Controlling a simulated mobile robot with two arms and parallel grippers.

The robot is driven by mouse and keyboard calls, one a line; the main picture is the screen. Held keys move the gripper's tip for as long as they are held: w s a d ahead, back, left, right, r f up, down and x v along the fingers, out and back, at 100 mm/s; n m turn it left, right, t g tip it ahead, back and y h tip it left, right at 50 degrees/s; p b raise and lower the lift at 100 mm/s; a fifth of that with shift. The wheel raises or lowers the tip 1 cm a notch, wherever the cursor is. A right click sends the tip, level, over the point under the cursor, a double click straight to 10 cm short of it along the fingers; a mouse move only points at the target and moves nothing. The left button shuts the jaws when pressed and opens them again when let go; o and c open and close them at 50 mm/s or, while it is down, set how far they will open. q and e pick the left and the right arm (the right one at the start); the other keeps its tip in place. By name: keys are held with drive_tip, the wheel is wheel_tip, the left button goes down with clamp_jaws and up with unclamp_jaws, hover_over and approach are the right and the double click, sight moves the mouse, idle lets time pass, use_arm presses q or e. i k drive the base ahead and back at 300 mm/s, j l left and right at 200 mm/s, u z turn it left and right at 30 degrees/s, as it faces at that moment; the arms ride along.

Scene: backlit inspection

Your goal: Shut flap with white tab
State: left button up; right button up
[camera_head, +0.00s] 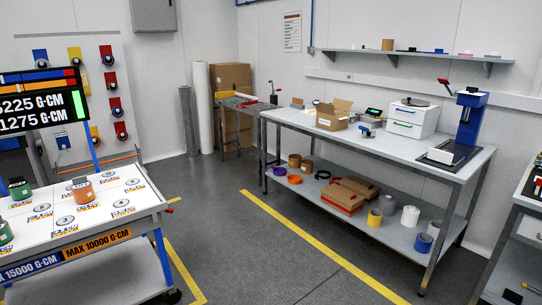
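I cannot make out a flap with a white tab for certain in the head view. A white upright board (90,97) at the left carries several red, blue and yellow plates with dark round parts; they are too small to tell whether any is an open flap. A blue plate (62,141) low on this board has a pale patch. An open cardboard box (334,115) with raised flaps stands on the long workbench; no white tab shows on it. Neither of my grippers is in view.
The grey workbench (388,143) along the right wall bears a white drawer unit (411,119) and a blue press (467,118). A white-topped table (115,196) with weights is at the left front. Grey floor (235,235) between them is clear.

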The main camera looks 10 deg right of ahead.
sight(327, 108)
drive_tip(key=i+z, duration=0.1)
drive_tip(key=i, duration=0.8)
drive_tip(key=i+z, duration=0.1)
drive_tip(key=i, duration=0.85)
drive_tip(key=i+j+z, duration=0.1)
drive_tip(key=i, duration=0.8)
drive_tip(key=i+j+z, duration=0.2)
drive_tip(key=i, duration=0.25)
drive_tip(key=i+j+z, duration=0.2)
drive_tip(key=i, duration=0.25)
drive_tip(key=i+j+z, duration=0.2)
drive_tip(key=i, duration=0.2)
